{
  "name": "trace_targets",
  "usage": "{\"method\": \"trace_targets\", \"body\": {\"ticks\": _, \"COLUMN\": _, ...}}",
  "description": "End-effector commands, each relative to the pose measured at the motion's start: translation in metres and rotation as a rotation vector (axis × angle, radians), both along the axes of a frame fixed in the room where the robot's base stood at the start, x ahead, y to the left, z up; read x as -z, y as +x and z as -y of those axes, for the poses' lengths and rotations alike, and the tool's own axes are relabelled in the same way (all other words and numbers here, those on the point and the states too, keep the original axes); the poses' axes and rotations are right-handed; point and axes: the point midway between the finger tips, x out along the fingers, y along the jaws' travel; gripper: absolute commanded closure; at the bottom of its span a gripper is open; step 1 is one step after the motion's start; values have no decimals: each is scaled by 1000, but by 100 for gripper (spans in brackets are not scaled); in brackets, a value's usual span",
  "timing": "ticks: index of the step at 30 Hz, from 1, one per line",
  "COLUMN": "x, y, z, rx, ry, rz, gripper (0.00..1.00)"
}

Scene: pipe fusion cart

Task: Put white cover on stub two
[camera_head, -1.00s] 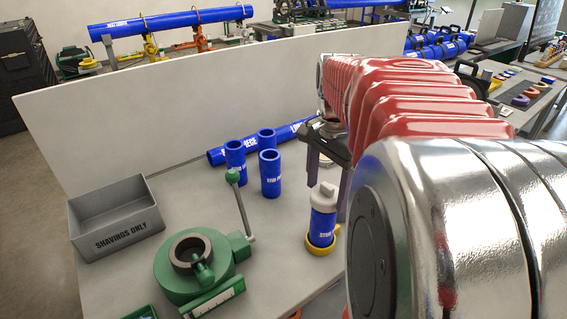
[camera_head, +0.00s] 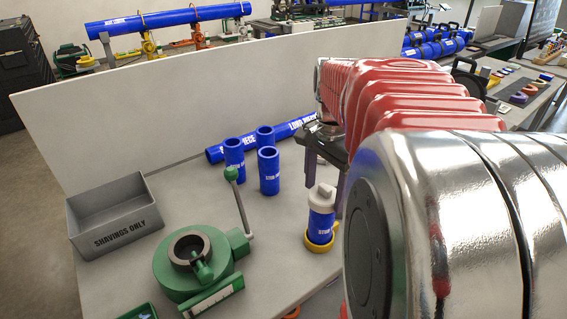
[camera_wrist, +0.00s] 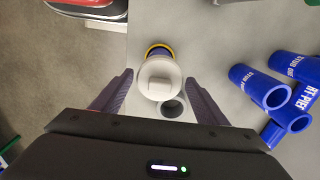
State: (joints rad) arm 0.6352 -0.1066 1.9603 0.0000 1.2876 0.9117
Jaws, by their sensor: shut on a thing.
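The white cover (camera_head: 322,196) sits upright and in line on top of a blue stub (camera_head: 321,226). The stub stands in a yellow ring (camera_head: 319,247); its label begins "STUB" but I cannot read the number. The cover also shows in the wrist view (camera_wrist: 160,80), with the stub and yellow ring partly hidden beyond it.
Several blue pipe pieces (camera_head: 268,170) stand or lie left of the stub. A green clamp tool with an upright lever (camera_head: 240,205) stands front left. A grey "SHAVINGS ONLY" bin (camera_head: 127,238) is at the left. A white panel (camera_head: 190,105) closes off the back.

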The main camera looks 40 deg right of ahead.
Motion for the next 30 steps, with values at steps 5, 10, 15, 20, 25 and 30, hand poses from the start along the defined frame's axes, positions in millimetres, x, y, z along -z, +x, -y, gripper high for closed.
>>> {"method": "trace_targets", "body": {"ticks": 5, "x": 3, "y": 0, "z": 0, "rx": 0, "ry": 0, "rz": -1, "gripper": 54}}
{"method": "trace_targets", "body": {"ticks": 10, "x": 6, "y": 0, "z": 0, "rx": 0, "ry": 1, "rz": -1, "gripper": 54}}
{"method": "trace_targets", "body": {"ticks": 15, "x": 9, "y": 0, "z": 0, "rx": 0, "ry": 1, "rz": -1, "gripper": 54}}
{"method": "trace_targets", "body": {"ticks": 20, "x": 12, "y": 0, "z": 0, "rx": 0, "ry": 0, "rz": 0, "gripper": 54}}
{"method": "trace_targets", "body": {"ticks": 25, "x": 15, "y": 0, "z": 0, "rx": 0, "ry": 0, "rz": 0, "gripper": 54}}
{"method": "trace_targets", "body": {"ticks": 30, "x": 18, "y": 0, "z": 0, "rx": 0, "ry": 1, "rz": -1, "gripper": 54}}
